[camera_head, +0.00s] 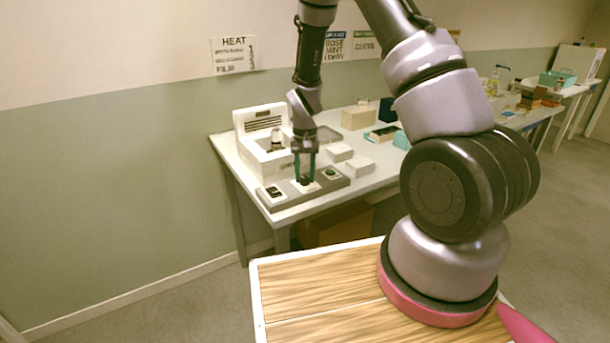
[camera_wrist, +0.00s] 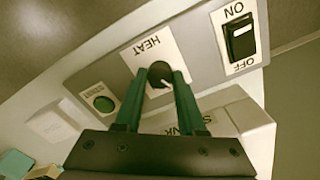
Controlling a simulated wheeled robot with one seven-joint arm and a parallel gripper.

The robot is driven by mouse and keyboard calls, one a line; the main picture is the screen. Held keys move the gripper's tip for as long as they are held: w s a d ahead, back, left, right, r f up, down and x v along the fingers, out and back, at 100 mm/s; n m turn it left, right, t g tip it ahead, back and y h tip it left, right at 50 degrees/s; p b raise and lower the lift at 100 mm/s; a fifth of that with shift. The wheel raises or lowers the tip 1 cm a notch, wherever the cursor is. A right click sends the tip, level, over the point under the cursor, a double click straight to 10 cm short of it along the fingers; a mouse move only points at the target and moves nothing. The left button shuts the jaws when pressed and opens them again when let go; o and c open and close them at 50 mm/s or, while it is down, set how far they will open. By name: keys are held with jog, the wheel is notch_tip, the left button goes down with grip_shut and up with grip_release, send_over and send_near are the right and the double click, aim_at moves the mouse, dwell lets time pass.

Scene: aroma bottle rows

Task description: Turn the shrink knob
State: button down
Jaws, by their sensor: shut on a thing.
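A dark round knob (camera_wrist: 158,72) with a pale pointer line sits on a white plate marked HEAT, on a grey control panel (camera_head: 338,184). My gripper (camera_head: 306,178) points down at the middle of this panel. In the wrist view its two green fingers (camera_wrist: 160,84) are closed on the knob's sides. In the head view the knob is mostly hidden by the fingers. A white machine (camera_head: 254,150) stands behind the panel. Part of its upside-down lettering, seemingly ending in NK, shows in the wrist view behind the fingers.
An ON/OFF rocker switch (camera_wrist: 241,40) and a green round button (camera_wrist: 103,103) flank the knob. Small white boxes (camera_head: 359,165) lie right of the machine on the white table (camera_head: 385,178). A wall sign (camera_head: 233,55) reads HEAT.

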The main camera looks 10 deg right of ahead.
aim_at(305, 178)
jog(key=n, duration=0.5)
dwell(0.6)
jog(key=c, duration=0.5)
grip_release()
notch_tip(305, 178, up, 11)
